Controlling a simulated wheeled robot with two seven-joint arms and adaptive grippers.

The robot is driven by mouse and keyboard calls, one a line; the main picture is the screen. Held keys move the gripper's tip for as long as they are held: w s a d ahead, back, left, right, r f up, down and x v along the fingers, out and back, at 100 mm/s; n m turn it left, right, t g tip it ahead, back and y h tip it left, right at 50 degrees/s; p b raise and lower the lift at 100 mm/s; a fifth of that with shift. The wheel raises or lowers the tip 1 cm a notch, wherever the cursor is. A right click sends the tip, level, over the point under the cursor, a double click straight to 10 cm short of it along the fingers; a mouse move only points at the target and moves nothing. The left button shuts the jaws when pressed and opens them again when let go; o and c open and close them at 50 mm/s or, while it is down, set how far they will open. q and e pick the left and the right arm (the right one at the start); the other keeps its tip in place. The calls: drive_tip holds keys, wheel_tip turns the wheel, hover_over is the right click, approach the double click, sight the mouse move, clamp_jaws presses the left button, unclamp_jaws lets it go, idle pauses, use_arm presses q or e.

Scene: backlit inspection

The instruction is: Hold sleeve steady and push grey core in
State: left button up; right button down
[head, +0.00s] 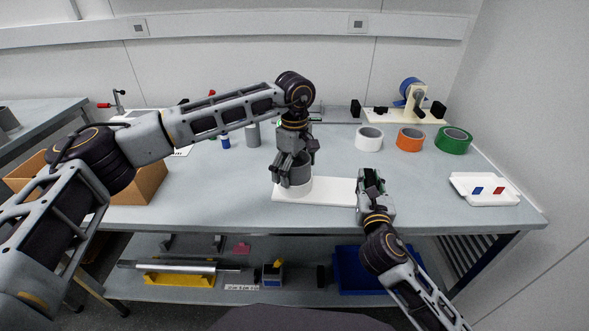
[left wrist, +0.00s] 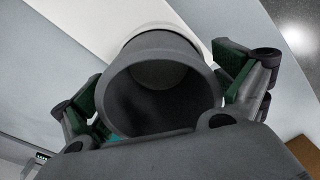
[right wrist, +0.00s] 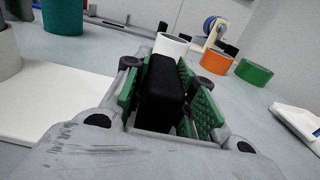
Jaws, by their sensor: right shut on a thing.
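A hollow dark grey core (head: 299,167) stands upright at the top of a white sleeve (head: 297,188) on a white board (head: 335,190). In the left wrist view I look into the core (left wrist: 160,90), with the sleeve (left wrist: 152,15) beyond it. My left gripper (head: 290,172) is open, with its fingers (left wrist: 160,85) on both sides of the core; head-view fingers hide part of it. My right gripper (head: 371,180) is to the right of the board, shut on a black block (right wrist: 165,95). How far the core sits in the sleeve is hard to tell.
White (head: 369,138), orange (head: 409,139) and green (head: 453,140) tape rolls stand behind on the right. A white tray (head: 485,189) lies near the right edge. A cardboard box (head: 140,180) and a grey cylinder (head: 253,135) are on the left.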

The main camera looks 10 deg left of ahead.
use_arm(q)
drive_tip(key=shift+r, duration=0.1)
idle(0.3)
wheel_tip(320, 180, up, 12)
idle(0.7)
drive_tip(key=shift+c, duration=0.4)
